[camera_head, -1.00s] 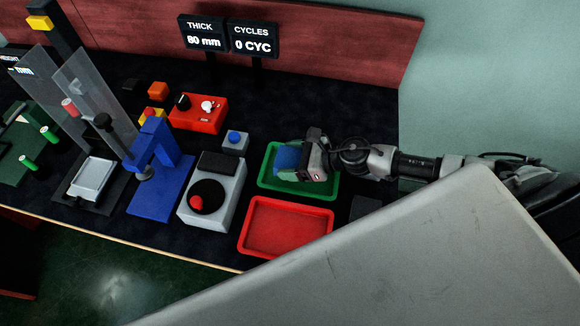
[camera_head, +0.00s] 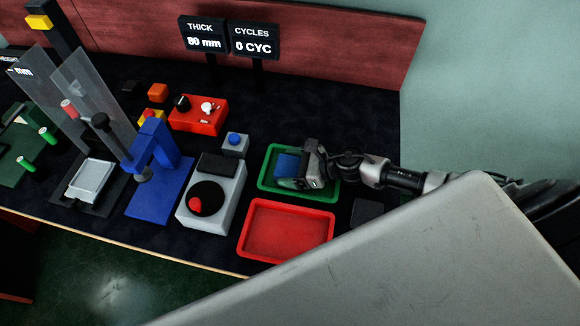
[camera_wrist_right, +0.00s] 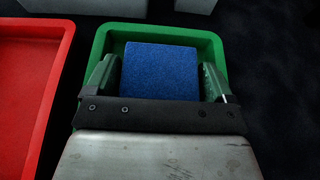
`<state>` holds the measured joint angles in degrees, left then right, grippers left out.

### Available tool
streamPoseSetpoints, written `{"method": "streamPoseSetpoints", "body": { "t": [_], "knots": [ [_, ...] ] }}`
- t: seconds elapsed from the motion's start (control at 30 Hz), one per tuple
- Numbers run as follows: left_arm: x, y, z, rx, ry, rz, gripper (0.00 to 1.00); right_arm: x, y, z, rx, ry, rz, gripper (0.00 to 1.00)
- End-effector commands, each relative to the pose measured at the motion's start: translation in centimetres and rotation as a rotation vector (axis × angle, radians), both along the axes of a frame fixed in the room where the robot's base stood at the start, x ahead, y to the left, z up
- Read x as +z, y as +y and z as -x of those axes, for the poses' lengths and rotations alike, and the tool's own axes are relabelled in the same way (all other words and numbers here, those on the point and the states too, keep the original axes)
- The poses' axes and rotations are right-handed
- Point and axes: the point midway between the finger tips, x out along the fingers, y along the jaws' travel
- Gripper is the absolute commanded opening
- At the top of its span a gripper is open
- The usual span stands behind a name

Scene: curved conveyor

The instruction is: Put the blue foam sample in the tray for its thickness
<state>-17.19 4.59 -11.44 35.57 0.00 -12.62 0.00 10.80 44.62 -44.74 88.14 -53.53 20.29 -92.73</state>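The blue foam sample (camera_head: 286,164) is a block in the green tray (camera_head: 264,185), behind the red tray. In the right wrist view the foam (camera_wrist_right: 160,72) sits between my right gripper's two fingers, with a narrow gap showing on each side. My right gripper (camera_head: 300,170) reaches into the green tray from the right and looks slightly open around the foam. Its wrist view (camera_wrist_right: 160,80) shows the green tray (camera_wrist_right: 210,40) around the fingers. The foam's underside is hidden. My left gripper is not in view.
The red tray (camera_head: 285,232) is empty, in front of the green one. A grey box with a black disc and red knob (camera_head: 209,200), a blue press (camera_head: 160,190) and a red control box (camera_head: 198,115) stand left. Signs (camera_head: 228,38) read 80 mm and 0 CYC.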

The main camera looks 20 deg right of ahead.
Motion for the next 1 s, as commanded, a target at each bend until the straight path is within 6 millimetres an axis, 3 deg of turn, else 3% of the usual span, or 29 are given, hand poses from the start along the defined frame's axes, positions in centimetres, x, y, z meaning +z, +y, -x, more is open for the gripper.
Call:
{"method": "streamPoseSetpoints", "body": {
  "t": [0.37,0.8,1.0],
  "knots": [
    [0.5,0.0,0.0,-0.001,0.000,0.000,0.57,0.5,-0.2,0.1,-0.001,0.001,0.000,0.84],
    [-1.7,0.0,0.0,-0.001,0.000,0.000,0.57,3.5,-6.8,5.2,0.001,0.003,0.004,0.84],
    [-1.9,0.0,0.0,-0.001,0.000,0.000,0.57,4.5,-8.4,6.4,-0.001,0.002,0.000,0.84]
  ]
}}
